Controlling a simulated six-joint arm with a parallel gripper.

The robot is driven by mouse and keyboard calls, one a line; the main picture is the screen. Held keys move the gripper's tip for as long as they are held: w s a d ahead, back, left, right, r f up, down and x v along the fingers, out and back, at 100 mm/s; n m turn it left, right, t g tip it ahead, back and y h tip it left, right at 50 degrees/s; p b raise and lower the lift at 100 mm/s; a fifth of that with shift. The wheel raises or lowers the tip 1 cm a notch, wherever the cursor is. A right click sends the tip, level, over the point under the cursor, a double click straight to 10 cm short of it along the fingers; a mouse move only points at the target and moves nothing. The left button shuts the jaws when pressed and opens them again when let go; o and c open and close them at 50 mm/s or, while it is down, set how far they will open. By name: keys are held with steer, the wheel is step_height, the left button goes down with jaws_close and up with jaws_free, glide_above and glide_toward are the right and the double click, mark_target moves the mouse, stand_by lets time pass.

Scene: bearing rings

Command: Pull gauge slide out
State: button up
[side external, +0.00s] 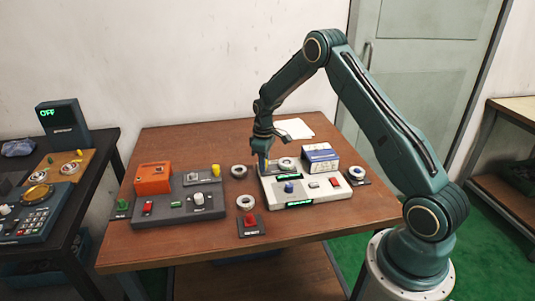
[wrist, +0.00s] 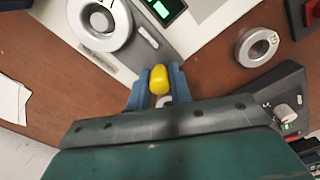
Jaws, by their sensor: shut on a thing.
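The white gauge unit (side external: 325,192) stands on the right part of the brown table, with a green-lit display (wrist: 165,8). A grey slide plate (wrist: 150,42) runs along its top, with a pale ring (wrist: 100,22) lying at its far part in the wrist view. A yellow knob (wrist: 160,80) is at the near end of the slide. My gripper (wrist: 157,88) is shut on the yellow knob, a blue finger on each side. In the side view my gripper (side external: 262,162) points down at the unit's left end. The knob's base is partly hidden by the fingers.
A dark grey unit (side external: 180,212) with an orange box (side external: 153,178) stands to the left. Loose rings (side external: 239,171) lie between the units, and a red button (side external: 250,221) sits at the front. A blue-white box (side external: 320,158) stands behind the white unit.

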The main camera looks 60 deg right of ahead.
steer(key=shift+o, duration=0.2)
steer(key=shift+w+a, duration=0.45)
stand_by(0.3)
steer(key=o, duration=0.6)
steer(key=shift+o, duration=0.2)
steer(key=shift+s+d, duration=0.1)
steer(key=shift+r, duration=0.15)
steer(key=shift+r, duration=3.35)
